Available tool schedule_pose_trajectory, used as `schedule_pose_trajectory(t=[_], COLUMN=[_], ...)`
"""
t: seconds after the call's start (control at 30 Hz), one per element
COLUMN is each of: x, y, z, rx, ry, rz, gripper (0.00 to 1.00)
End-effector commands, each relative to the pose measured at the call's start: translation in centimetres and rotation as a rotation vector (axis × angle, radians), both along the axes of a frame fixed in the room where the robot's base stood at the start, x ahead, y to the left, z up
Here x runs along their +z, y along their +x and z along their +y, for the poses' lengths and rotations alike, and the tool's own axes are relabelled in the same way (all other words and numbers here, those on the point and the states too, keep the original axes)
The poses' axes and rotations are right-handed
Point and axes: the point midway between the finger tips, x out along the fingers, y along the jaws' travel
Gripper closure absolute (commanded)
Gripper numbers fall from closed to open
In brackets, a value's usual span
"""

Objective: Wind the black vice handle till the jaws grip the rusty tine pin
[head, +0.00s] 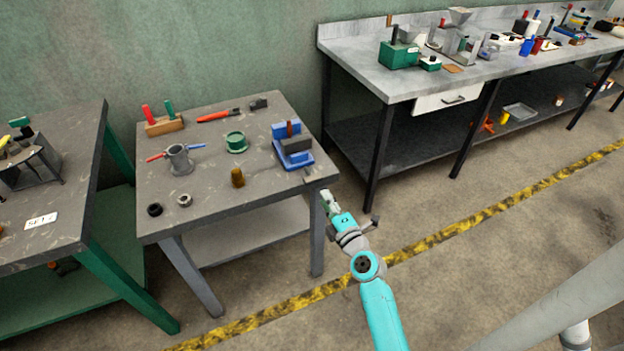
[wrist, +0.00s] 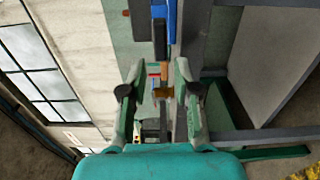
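The blue vice (head: 296,158) stands near the right edge of the grey bench, with a dark block at its jaws. A rusty upright pin (head: 289,129) shows at the jaws; whether they touch it I cannot tell. I cannot clearly make out the black handle; a small dark piece (head: 309,172) shows at the vice's near side. My gripper (head: 327,198) is just off the bench's right front corner, apart from the vice. In the wrist view my gripper (wrist: 158,72) has its fingers spread with nothing held, and part of the blue vice (wrist: 171,22) shows beyond them.
On the bench top (head: 215,210) are a green round part (head: 236,143), a brass cylinder (head: 237,177), a grey pot-like fixture (head: 179,160), two small rings and a red-handled tool (head: 218,115). A long workbench (head: 370,75) stands behind right.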

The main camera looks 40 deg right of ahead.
Motion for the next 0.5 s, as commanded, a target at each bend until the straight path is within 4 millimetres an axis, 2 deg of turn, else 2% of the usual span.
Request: schedule_pose_trajectory(t=[0.3,0.5], x=[0.1,0.1], y=[5.0,7.7], z=[-1.4,-2.2], rx=[0.001,0.000], ry=[-0.001,0.000], rz=[-0.001,-0.001], gripper=[0.69,0.69])
